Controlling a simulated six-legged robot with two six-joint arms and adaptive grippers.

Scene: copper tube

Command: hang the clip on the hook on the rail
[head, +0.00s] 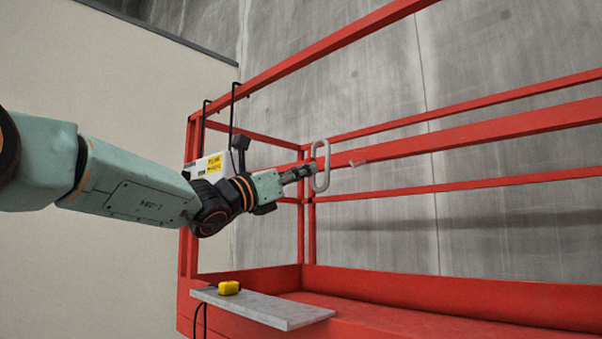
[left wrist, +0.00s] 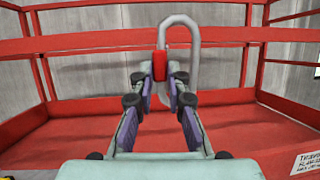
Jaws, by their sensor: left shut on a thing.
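The clip (head: 327,160) is a grey oval loop, held upright at the tip of my left gripper (head: 308,171). My left gripper is shut on one long side of it. In the left wrist view the clip (left wrist: 194,55) rises above the fingertips (left wrist: 162,90), its rounded top over the red rail; a red patch shows at the grip. The hook (head: 358,163) is a short pale grey piece on the red rail (head: 440,139), just right of the clip in the head view. A gap shows between them there; depth is hard to judge. I cannot make out the hook in the left wrist view. My right gripper is not in view.
Red rails and posts form a cage around a red platform (head: 420,318). A grey shelf (head: 275,309) with a yellow item (head: 229,288) sits low at the left. A white box (head: 205,167) with a yellow label is behind my left wrist. A concrete wall stands behind.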

